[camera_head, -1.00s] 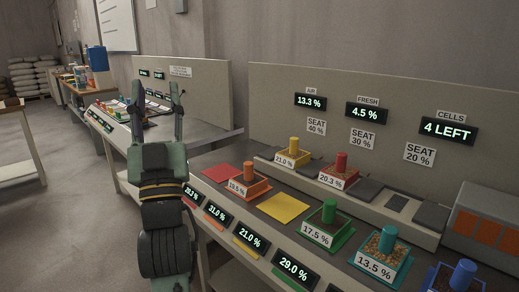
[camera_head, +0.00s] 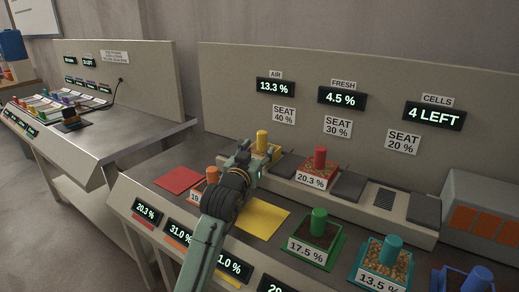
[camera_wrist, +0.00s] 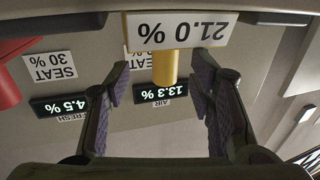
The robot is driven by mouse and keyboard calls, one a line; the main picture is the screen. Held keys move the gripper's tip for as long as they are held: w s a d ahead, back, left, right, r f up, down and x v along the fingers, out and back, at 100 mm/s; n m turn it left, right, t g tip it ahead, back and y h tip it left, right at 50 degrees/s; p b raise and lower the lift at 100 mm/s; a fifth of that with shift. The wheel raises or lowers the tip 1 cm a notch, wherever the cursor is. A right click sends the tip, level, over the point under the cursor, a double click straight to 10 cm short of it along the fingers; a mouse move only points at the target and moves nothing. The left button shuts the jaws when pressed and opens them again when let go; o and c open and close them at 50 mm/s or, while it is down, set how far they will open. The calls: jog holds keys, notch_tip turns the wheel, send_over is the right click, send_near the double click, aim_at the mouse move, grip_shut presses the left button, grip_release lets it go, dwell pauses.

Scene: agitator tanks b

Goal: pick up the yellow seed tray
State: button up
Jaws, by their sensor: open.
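The yellow seed tray (camera_head: 274,151) sits on the raised ledge at the back of the bench, partly hidden behind my gripper. Its upright yellow knob (camera_head: 262,138) shows above my gripper. In the wrist view, which is upside down, the tray's white label (camera_wrist: 178,31) reads 21.0 % and the yellow knob (camera_wrist: 165,66) stands between my fingers. My gripper (camera_head: 248,155) is open, just in front of the tray. In the wrist view the fingertips (camera_wrist: 163,80) are apart on both sides of the knob, with gaps visible.
A red tray (camera_head: 317,175) sits right of the yellow one on the ledge. An orange tray (camera_head: 198,189) is partly hidden by my arm. Green (camera_head: 316,244) and teal (camera_head: 383,264) trays stand in front. A yellow square (camera_head: 262,218) and red square (camera_head: 179,181) are bare.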

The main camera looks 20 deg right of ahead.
aim_at(261, 142)
jog(key=p+x, duration=0.1)
jog(key=x, duration=0.2)
jog(key=p+x, duration=0.1)
jog(key=x, duration=0.1)
jog(key=shift+w+a+r+p, duration=0.15)
jog(key=shift+a+r+p, duration=0.05)
jog(key=shift+r+p, duration=0.15)
jog(key=shift+w+d+f, duration=0.1)
jog(key=shift+w+d, duration=0.15)
jog(key=shift+w, duration=0.15)
jog(key=shift+c, duration=0.5)
grip_shut()
